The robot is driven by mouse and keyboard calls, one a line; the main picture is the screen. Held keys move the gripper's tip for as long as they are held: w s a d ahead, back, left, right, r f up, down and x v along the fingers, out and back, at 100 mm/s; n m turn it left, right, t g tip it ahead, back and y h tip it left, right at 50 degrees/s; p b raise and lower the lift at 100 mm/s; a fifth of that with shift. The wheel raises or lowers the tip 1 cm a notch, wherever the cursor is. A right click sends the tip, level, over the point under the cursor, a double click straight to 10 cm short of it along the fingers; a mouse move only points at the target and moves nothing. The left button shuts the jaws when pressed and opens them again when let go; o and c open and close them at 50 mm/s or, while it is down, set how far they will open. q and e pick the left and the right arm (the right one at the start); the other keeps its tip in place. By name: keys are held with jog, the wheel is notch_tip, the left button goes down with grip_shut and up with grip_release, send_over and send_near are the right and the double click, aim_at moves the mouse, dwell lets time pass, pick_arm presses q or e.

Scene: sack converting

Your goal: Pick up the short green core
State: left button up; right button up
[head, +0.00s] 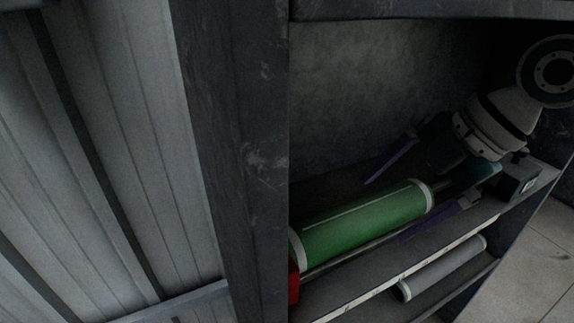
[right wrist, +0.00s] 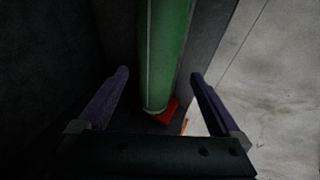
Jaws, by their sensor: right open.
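The green core (head: 365,221) is a green cylinder with pale end rings, lying along a dark shelf in the head view. It also shows in the right wrist view (right wrist: 163,50), running up between the fingers. My right gripper (head: 384,210) reaches in from the upper right with its purple fingers spread, one on the far side of the core and one on the near side. In the right wrist view the open fingers (right wrist: 160,75) show gaps to the core on both sides. The core's left end is partly cut off by the post. My left gripper is not seen.
A red object (head: 294,285) is at the core's left end. A grey roll (head: 442,267) lies on the shelf below. A dark upright post (head: 232,150) stands left of the shelf opening, and a shelf board (head: 430,10) runs above. Pale floor is at the right.

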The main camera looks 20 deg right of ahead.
aim_at(373, 211)
jog(key=x, duration=0.5)
jog(key=shift+w+f+b, duration=0.15)
jog(key=shift+w+b, duration=0.2)
jog(key=shift+b, duration=0.05)
grip_shut()
dwell(0.4)
